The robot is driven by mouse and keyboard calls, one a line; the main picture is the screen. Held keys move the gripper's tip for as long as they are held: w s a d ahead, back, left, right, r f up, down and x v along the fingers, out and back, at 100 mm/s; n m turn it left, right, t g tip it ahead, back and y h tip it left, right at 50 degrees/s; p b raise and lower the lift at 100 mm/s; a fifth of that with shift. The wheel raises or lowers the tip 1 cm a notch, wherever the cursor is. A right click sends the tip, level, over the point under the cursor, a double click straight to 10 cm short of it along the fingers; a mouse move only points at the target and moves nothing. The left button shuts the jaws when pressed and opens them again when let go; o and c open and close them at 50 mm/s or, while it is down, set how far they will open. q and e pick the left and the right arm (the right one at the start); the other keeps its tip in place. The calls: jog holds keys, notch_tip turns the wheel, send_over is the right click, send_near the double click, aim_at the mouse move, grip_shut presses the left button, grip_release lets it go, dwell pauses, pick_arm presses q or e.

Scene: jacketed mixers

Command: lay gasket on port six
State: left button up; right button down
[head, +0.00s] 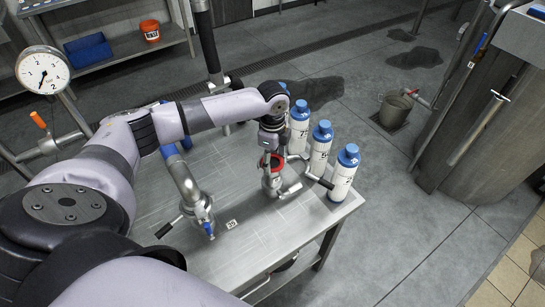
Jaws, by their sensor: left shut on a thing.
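A red gasket (276,161) shows under my left gripper (269,155) in the head view. The left gripper points down and is shut on the gasket. The gasket is at or just above the top of a short metal port (272,183) on the steel table (262,234); I cannot tell whether they touch. The port has side handles, and its top is partly hidden by the gripper and gasket. No number is readable on the port. A small tag (231,224) lies on the table to its left, too small to read surely. My right gripper is not in view.
Several white bottles with blue caps (346,170) stand close to the right of the port. A bent pipe with a valve (188,190) stands to its left. A pressure gauge (42,72) is at the far left. The table's front middle is clear.

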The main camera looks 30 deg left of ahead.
aim_at(273, 162)
pick_arm(q)
jog(key=o, duration=0.9)
jog(key=shift+f, duration=0.1)
jog(key=shift+r+b, duration=1.75)
jog(key=shift+r, duration=4.45)
